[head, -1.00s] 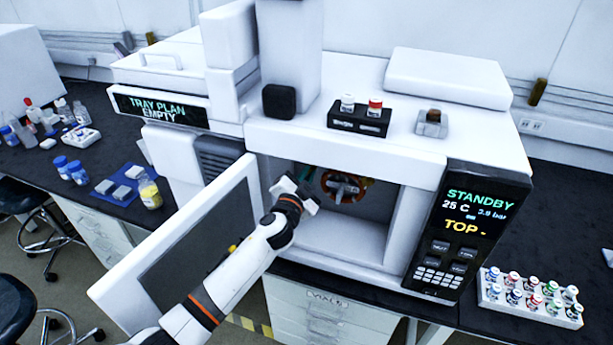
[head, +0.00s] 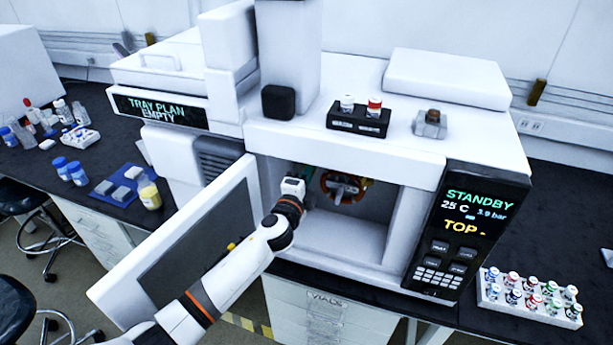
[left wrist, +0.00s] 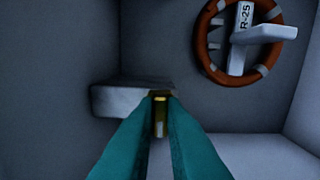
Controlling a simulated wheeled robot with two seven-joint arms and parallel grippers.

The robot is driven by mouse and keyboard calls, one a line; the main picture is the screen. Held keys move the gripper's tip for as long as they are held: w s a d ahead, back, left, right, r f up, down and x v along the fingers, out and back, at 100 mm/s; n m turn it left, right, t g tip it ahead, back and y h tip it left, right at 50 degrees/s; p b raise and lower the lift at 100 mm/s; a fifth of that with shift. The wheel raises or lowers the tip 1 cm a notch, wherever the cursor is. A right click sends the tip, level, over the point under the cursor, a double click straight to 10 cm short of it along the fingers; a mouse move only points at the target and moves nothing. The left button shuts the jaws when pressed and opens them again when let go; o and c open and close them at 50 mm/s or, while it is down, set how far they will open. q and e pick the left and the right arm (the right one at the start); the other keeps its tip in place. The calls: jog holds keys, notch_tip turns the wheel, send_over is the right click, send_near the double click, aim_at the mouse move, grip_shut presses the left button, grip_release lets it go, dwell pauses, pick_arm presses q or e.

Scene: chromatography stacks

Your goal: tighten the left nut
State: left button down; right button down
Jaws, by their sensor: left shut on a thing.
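The left nut (left wrist: 160,113) is a small brass piece in the left wrist view, in front of a pale block (left wrist: 115,101) on the oven wall. My left gripper (left wrist: 160,97) has teal fingers shut on it, one on each side, hiding part of it. In the head view my left arm reaches through the open oven front, its wrist (head: 291,188) at the left of the cavity; the nut cannot be made out there. My right gripper is in neither view.
An orange ring-shaped column (head: 344,187) hangs at the back of the oven; in the left wrist view the column (left wrist: 211,58) has a tag reading R-25. The open oven door (head: 119,289) stands left of my arm. The panel (head: 463,228) reads STANDBY, 25 C.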

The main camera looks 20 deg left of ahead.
pick_arm(q)
jog(key=shift+m, duration=0.4)
jog(key=c, duration=1.5)
grip_release()
jog(key=s+b, duration=0.2)
jog(key=s, duration=1)
jog(key=shift+a+b, duration=0.2)
jog(key=shift+b, duration=0.1)
